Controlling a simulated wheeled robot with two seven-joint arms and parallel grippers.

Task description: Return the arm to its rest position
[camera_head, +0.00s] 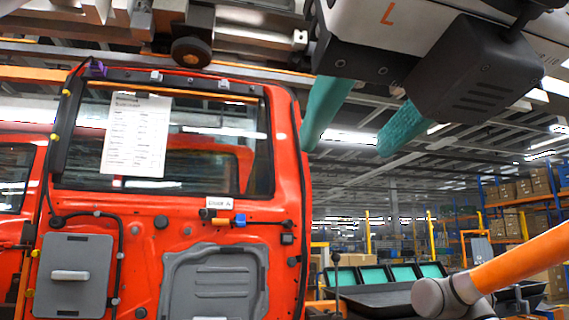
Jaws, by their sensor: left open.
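My left gripper (346,148), marked with an orange L, hangs in from the top right. Its two teal fingers are spread apart and nothing is between them. It appears in front of and to the right of the red door (180,208); I see no contact between them. The door has a window with a white paper sheet (137,134) on it and a small label (234,202) below. My right gripper is not in view.
An overhead rail with a roller (191,53) runs above the door. An orange and grey arm-like part (520,258) reaches in at the lower right. A dark bin rack with teal panels (385,285) stands low behind. Shelves with boxes (515,190) are far right.

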